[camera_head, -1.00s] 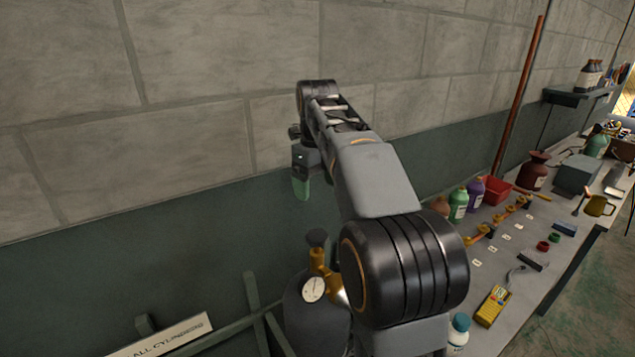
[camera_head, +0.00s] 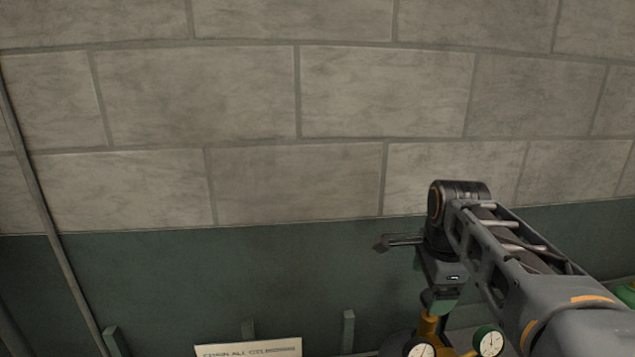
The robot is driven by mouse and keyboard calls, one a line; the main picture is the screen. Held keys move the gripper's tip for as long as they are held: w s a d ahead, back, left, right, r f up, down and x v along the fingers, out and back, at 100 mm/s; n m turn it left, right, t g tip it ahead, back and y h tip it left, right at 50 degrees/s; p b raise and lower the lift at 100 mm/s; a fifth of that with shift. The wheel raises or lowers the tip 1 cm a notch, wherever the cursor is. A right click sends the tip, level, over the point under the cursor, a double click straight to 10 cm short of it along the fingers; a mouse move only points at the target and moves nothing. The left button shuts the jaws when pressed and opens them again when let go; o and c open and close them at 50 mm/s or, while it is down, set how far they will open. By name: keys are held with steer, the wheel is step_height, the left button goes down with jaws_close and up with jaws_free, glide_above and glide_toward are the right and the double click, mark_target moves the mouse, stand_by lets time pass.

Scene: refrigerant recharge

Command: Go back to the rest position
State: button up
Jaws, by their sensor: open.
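My arm reaches in from the lower right of the head view, its wrist in front of the dark green lower wall. My gripper (camera_head: 441,295) hangs below the wrist, pointing down, open, with nothing seen held in it. It is small and partly hidden here. Just below it in the picture is a brass valve fitting (camera_head: 428,328) with two round white gauges, one at the bottom edge (camera_head: 421,350) and one to its right (camera_head: 488,342). I cannot tell whether the gripper touches the fitting or only overlaps it in the view.
A sign about cylinders (camera_head: 248,349) sits at the bottom, with green rack posts (camera_head: 348,330) near it. A grey pipe (camera_head: 50,220) runs down the wall at left. A green object (camera_head: 626,294) is cut off at the right edge. The upper wall is bare block.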

steer(key=s+a+f+n, duration=0.1)
steer(key=n, duration=0.2)
steer(key=s+f+n+t, duration=0.1)
steer(key=s+f+n, duration=0.1)
steer(key=n, duration=0.1)
steer(key=s+a+f+n, duration=0.1)
steer(key=s+f+n, duration=0.1)
steer(key=n, duration=0.1)
steer(key=shift+s+a+f+n, duration=0.25)
steer(key=shift+a+n, duration=0.05)
steer(key=shift+a, duration=0.05)
steer(key=s+a+f+n+t, duration=0.1)
steer(key=s+f+n, duration=0.2)
steer(key=f+n, duration=0.2)
steer(key=shift+s+a+n+t, duration=0.2)
steer(key=shift+s+n+t, duration=0.15)
steer(key=shift+n, duration=0.75)
steer(key=shift+s+f+n, duration=0.25)
steer(key=shift+f+n, duration=0.2)
steer(key=shift+n, duration=0.25)
steer(key=shift+c, duration=0.2)
